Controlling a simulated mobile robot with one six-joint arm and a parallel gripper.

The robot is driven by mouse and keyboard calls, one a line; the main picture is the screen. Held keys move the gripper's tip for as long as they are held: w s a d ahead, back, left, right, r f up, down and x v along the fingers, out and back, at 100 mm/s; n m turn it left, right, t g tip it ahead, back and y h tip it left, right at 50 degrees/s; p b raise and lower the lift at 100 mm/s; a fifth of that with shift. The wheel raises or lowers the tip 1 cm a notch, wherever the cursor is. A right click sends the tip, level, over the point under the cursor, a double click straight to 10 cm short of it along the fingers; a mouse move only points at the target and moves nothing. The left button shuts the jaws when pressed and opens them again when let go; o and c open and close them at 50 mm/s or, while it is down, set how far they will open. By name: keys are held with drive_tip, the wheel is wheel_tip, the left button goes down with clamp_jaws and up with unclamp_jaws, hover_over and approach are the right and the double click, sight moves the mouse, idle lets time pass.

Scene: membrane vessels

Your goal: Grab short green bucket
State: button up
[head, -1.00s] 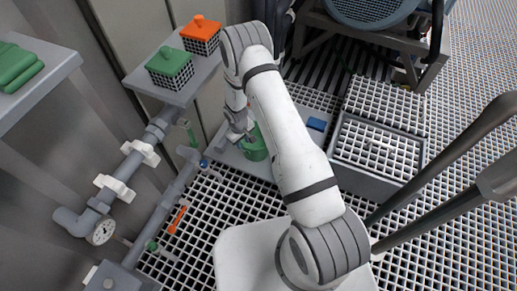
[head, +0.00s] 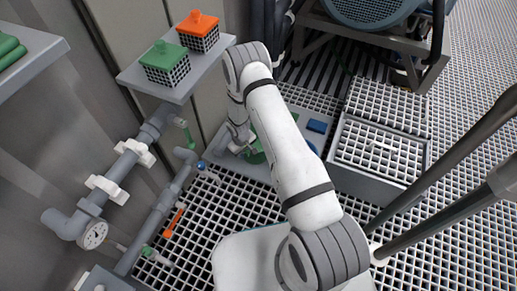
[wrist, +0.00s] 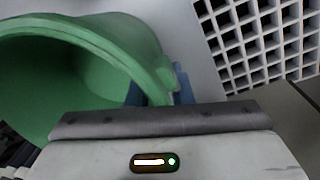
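The green bucket (wrist: 150,55) fills the left of the wrist view, its round opening facing left. In the head view the green bucket (head: 257,157) shows only in part behind my arm, on a grey platform. My gripper (wrist: 158,94) is at the bucket's rim. One blue fingertip shows on the inner side of the wall and one on the outer side, with the green wall between them. I cannot tell whether the fingers press on it. In the head view my gripper (head: 243,147) is at the bucket's left side, partly hidden.
A shelf (head: 150,82) holds a green-lidded basket (head: 166,65) and an orange-lidded basket (head: 198,32). A blue block (head: 317,126) lies right of my arm. Grey pipes (head: 125,165) run along the left wall. A grating-topped box (head: 375,150) stands at right.

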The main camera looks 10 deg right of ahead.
clamp_jaws()
idle(0.3)
